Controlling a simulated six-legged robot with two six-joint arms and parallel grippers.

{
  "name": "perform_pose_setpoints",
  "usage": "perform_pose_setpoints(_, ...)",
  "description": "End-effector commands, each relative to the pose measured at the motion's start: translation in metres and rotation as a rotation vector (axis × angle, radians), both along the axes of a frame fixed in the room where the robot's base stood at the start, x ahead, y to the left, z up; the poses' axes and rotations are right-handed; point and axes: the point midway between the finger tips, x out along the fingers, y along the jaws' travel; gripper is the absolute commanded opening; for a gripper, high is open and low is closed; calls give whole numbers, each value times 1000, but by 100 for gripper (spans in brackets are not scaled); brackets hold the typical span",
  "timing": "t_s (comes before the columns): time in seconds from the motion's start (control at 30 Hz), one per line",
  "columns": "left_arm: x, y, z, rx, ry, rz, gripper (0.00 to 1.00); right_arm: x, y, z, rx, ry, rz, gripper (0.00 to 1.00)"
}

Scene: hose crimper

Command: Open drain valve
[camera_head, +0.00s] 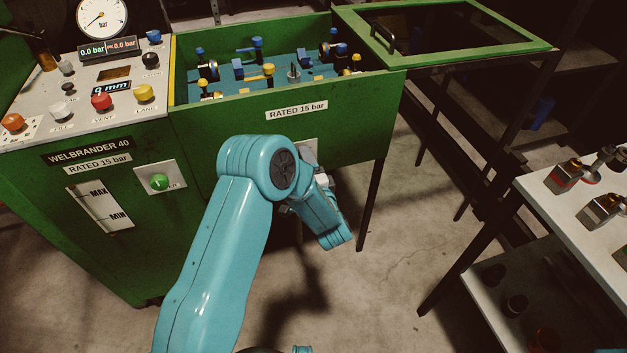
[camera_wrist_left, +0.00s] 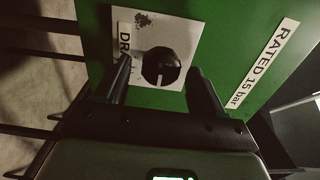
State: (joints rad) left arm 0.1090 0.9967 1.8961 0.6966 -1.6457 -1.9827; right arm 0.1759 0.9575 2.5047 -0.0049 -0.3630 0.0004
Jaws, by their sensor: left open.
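The drain valve shows in the left wrist view as a dark round knob (camera_wrist_left: 161,67) on a white plate (camera_wrist_left: 150,28), whose label begins "DR". My left gripper (camera_wrist_left: 160,72) is open, with one finger on each side of the knob. Whether the fingers touch the knob cannot be told. In the head view my left arm and wrist hide the knob and most of the plate on the green tank front. My right gripper is not in view.
The green tank (camera_head: 340,110) holds blue and yellow fittings, and its framed lid (camera_head: 500,45) stands open at the right. A control panel (camera_head: 100,75) reads 0.0 bar. A green knob (camera_head: 160,182) is on the cabinet front. A white table (camera_head: 560,215) stands at the right.

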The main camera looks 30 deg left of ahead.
Motion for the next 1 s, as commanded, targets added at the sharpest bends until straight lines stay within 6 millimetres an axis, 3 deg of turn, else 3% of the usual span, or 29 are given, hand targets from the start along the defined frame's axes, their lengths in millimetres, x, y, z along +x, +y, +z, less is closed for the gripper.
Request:
perform_pose_setpoints(0.5,-80,-96,0,1,4,-8,69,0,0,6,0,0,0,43)
perform_pose_setpoints(0.7,-98,-115,0,0,4,-4,69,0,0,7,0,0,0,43)
perform_pose_setpoints(1.0,-102,-119,0,0,1,-1,69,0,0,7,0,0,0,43)
